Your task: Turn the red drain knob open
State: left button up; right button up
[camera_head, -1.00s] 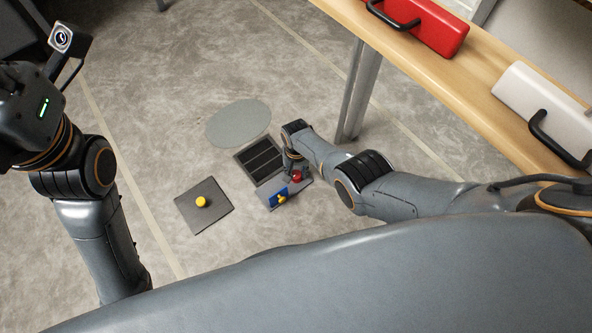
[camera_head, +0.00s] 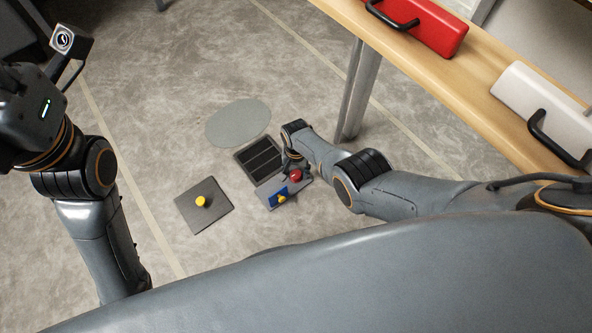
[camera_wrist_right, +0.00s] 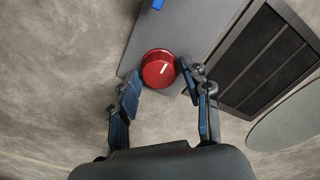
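The red drain knob (camera_head: 296,175) sits on a small grey panel (camera_head: 264,193) on the floor. In the right wrist view the knob (camera_wrist_right: 158,69) is round, with a short white mark pointing toward the upper right. My right gripper (camera_wrist_right: 160,75) is open, with one fingertip on each side of the knob and a narrow gap showing at the left finger. Whether the right finger touches it I cannot tell. In the head view my right gripper (camera_head: 290,164) is small and partly hidden by its own wrist. My left gripper is out of view.
A dark slatted grate (camera_head: 260,157) lies beside the panel, with a round grey disc (camera_head: 238,123) beyond. The panel also carries a blue part with a yellow piece (camera_head: 281,198). A square plate with a yellow knob (camera_head: 201,202) lies left. A table leg (camera_head: 359,90) stands close right.

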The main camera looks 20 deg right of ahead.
aim_at(296, 173)
jog(key=shift+r, duration=0.1)
dwell(0.3)
notch_tip(296, 173, up, 12)
dwell(0.7)
dwell(0.5)
